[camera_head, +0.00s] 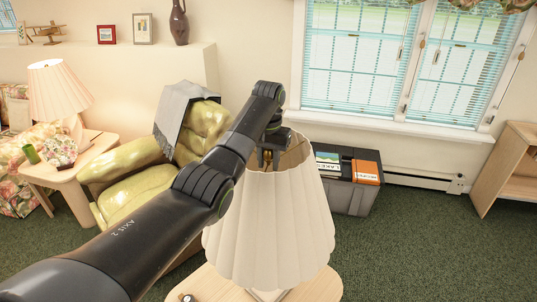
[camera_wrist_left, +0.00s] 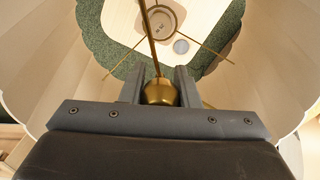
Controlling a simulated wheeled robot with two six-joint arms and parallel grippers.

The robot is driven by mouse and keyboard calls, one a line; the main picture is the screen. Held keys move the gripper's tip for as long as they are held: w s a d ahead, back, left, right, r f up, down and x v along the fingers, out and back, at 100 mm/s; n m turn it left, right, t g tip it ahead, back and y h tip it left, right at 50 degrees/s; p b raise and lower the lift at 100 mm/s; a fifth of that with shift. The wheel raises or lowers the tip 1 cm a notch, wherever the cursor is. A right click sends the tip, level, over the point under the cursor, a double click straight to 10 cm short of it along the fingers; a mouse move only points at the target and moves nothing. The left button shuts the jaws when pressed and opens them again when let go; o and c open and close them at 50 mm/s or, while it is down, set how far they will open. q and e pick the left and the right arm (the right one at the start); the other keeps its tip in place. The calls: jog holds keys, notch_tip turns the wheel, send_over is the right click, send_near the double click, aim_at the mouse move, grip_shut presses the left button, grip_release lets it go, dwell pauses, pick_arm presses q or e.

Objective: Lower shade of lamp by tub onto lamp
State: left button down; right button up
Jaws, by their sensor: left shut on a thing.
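A cream pleated lamp shade (camera_head: 270,225) hangs upright above a light wooden table in the head view. My left gripper (camera_head: 267,156) reaches into its open top. In the left wrist view, my left gripper (camera_wrist_left: 160,86) is shut on the shade's brass knob (camera_wrist_left: 160,93). Thin brass spokes (camera_wrist_left: 214,53) run from the middle to the shade wall (camera_wrist_left: 50,60). A round tan part (camera_wrist_left: 159,20), perhaps of the lamp, shows through the lower opening. The shade hides most of the lamp, and I cannot tell whether they touch. My right gripper is not in view.
The wooden table (camera_head: 208,284) carries a small dark round object (camera_head: 187,297). A dark grey tub (camera_head: 352,198) with books stands behind the shade, under the window. A yellow-green armchair (camera_head: 135,190) is at left, beside another lit lamp (camera_head: 59,91).

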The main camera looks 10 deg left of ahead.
pick_arm(q)
jog(key=shift+f+b, duration=0.4)
jog(key=shift+f, duration=1.85)
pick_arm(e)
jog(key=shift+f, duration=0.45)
pick_arm(q)
jog(key=c, duration=1)
grip_release()
notch_tip(320, 180, up, 3)
jog(key=shift+w+f+p, duration=0.1)
jog(key=shift+f+p, duration=0.05)
jog(key=shift+p, duration=0.8)
notch_tip(320, 180, up, 15)
jog(key=shift+f, duration=0.2)
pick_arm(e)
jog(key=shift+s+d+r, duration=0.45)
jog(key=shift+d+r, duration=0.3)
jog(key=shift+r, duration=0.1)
